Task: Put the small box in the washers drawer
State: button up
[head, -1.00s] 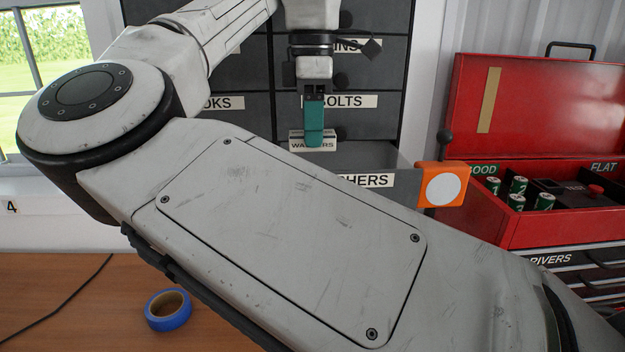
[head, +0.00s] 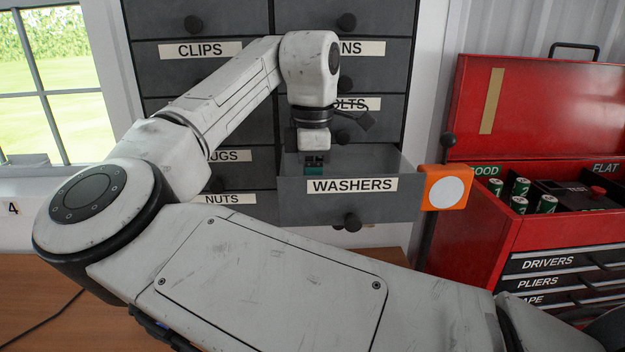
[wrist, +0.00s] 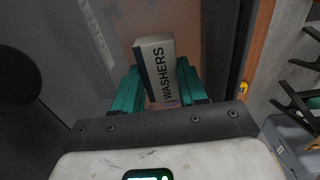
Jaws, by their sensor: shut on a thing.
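The small box (wrist: 158,70), pale with a dark band and the word WASHERS, sits between the green fingers of my gripper (wrist: 160,92) in the wrist view. The gripper is shut on it. In the head view my gripper (head: 314,168) reaches down into the open washers drawer (head: 390,186), and the drawer front hides the fingertips and the box. I cannot tell whether the box touches the drawer floor.
An orange block with a white disc (head: 444,188) is beside the drawer front's right end. A red toolbox (head: 555,115) with its lid up stands at the right. Closed drawers surround the open one. My arm covers much of the bench.

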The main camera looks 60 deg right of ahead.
jog(key=shift+f, duration=0.4)
jog(key=o, duration=1.1)
notch_tip(320, 180, up, 13)
jog(key=shift+f+b, duration=0.1)
jog(key=shift+b, duration=0.25)
